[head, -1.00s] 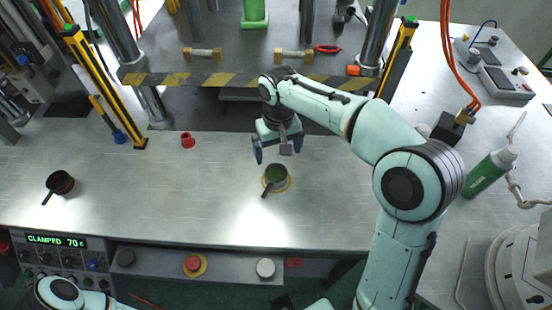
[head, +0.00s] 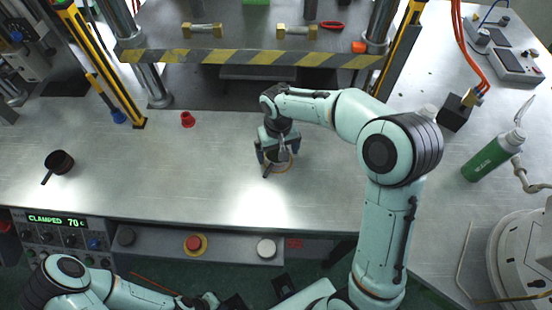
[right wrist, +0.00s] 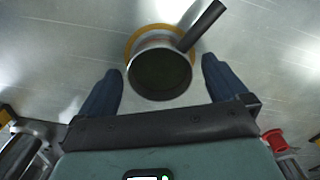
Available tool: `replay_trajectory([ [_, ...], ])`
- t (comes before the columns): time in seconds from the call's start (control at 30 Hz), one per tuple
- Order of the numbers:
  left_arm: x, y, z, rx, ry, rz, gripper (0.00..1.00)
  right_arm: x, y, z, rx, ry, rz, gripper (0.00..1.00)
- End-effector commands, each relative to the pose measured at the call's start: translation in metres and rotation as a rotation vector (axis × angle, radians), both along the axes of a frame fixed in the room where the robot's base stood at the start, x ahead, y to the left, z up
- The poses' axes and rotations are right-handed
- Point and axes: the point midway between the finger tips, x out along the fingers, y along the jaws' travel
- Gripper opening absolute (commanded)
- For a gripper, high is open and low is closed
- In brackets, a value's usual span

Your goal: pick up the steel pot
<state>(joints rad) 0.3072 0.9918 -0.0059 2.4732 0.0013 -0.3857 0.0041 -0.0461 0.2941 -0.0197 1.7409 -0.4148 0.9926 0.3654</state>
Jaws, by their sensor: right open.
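The steel pot (head: 285,155) is small and round with a dark handle and a dark interior, and stands on a yellow ring on the bench. In the right wrist view the pot (right wrist: 160,76) shows its rim, with the handle pointing to the upper right. My right gripper (head: 278,153) is open at the pot and partly covers it. In the right wrist view its two fingers (right wrist: 161,75) stand on either side of the pot with visible gaps. My left arm shows at the lower left, but its gripper is out of view.
A second, darker pot (head: 60,162) stands on the left of the bench. A small red cup (head: 188,119) lies behind the bench's clear middle. A striped press edge (head: 230,57) with posts runs along the back.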

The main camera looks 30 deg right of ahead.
Motion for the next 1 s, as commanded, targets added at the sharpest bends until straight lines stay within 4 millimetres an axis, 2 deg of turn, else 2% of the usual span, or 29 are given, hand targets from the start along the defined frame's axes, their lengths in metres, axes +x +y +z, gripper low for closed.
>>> replay_trajectory([
  [0.13, -0.001, 0.0, -0.001, 0.0, 0.001, 0.0, 0.0, -0.001, -0.001, -0.016, 0.0, 0.002, -0.001, 1.0],
  [0.37, -0.001, 0.0, -0.001, 0.0, 0.001, 0.0, 0.0, 0.0, -0.001, -0.017, 0.0, 0.0, -0.002, 1.0],
  [0.4, -0.001, 0.0, -0.001, 0.0, 0.0, 0.0, 0.0, 0.0, -0.001, -0.017, 0.0, 0.0, -0.002, 0.97],
  [0.57, -0.001, 0.0, -0.001, 0.0, 0.0, 0.0, 0.0, 0.0, -0.001, -0.017, 0.0, 0.0, -0.002, 0.45],
  [0.63, -0.001, 0.0, -0.001, 0.0, 0.0, 0.0, 0.0, 0.0, -0.001, -0.017, 0.0, -0.001, -0.001, 0.42],
  [0.67, -0.001, 0.0, -0.001, 0.0, 0.0, 0.0, 0.0, 0.0, -0.001, -0.017, 0.0, -0.001, -0.001, 0.36],
  [0.87, 0.0, 0.0, -0.001, 0.0, 0.0, 0.0, 0.0, 0.0, 0.0, -0.016, 0.0, -0.002, -0.001, 0.36],
  [1.0, 0.0, 0.0, 0.0, 0.0, 0.0, 0.0, 0.0, 0.001, 0.0, -0.008, 0.0, -0.004, -0.001, 0.36],
])
